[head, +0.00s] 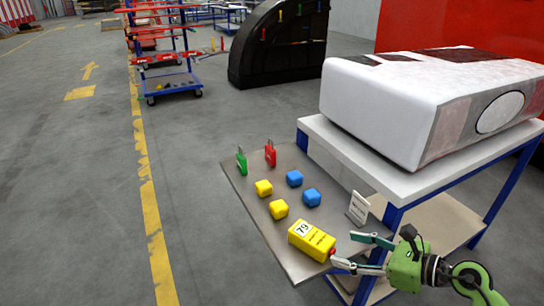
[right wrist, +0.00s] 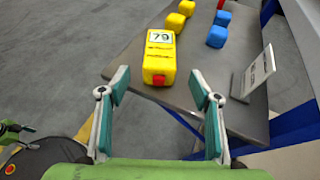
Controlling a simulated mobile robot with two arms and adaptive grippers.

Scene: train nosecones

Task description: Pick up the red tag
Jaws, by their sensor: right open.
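The red tag (head: 270,154) stands upright near the far edge of the grey metal shelf (head: 258,214) in the head view, to the right of a green tag (head: 241,161). Part of the red tag may show at the top edge of the right wrist view (right wrist: 220,4). My right gripper (head: 352,252) is open and empty at the near right end of the shelf, by the yellow box marked 79 (head: 311,241). In the right wrist view the fingers (right wrist: 162,90) are spread, with that box (right wrist: 160,55) ahead of them.
Yellow cubes (head: 264,188) and blue cubes (head: 312,196) stand between the box and the tags. A small white sign (head: 358,208) stands at the shelf's right side. A white-topped table (head: 385,175) with a large white nosecone (head: 400,105) rises on the right. The floor at left is clear.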

